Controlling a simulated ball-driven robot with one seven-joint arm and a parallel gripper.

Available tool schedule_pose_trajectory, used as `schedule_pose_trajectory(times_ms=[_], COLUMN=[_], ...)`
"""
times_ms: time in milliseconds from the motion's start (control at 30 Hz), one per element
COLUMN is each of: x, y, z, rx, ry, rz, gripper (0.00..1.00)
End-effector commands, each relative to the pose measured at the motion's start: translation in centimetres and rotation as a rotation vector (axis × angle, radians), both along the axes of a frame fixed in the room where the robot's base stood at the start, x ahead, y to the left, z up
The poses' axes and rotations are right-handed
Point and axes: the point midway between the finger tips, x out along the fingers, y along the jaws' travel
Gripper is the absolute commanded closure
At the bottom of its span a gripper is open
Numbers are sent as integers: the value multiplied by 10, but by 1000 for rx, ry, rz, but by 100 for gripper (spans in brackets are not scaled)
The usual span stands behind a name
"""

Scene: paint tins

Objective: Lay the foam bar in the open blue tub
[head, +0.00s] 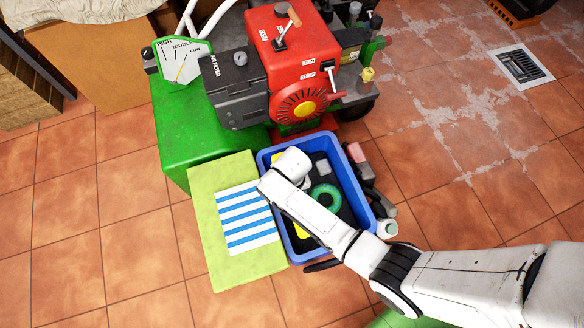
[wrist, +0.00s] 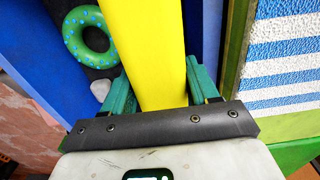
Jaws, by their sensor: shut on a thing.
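The yellow foam bar (wrist: 150,40) runs up the middle of the wrist view, between the two green fingers of my gripper (wrist: 160,88). My gripper is shut on it. In the head view my arm's end covers most of the bar, and yellow bits (head: 302,231) show on either side of the wrist. The open blue tub (head: 375,222) stands on the floor under my arm. The bar is over or inside the tub's left part, roughly along its left wall. I cannot tell whether it touches the bottom.
A green spotted ring (head: 326,197) lies on dark material inside the tub. A lime box with blue and white stripes (head: 212,262) stands close on the tub's left. A red and green machine (head: 292,42) stands behind. Small items (head: 361,160) lie on the right.

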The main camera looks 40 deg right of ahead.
Motion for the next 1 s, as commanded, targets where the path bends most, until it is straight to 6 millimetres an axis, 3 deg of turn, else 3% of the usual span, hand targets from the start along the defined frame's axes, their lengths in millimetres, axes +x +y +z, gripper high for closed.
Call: schedule_pose_trajectory(times_ms=[700,1000], x=[0,0], y=[0,0], z=[-83,-106], rx=[0,0], ry=[1,0], rz=[0,0], gripper=[75,75])
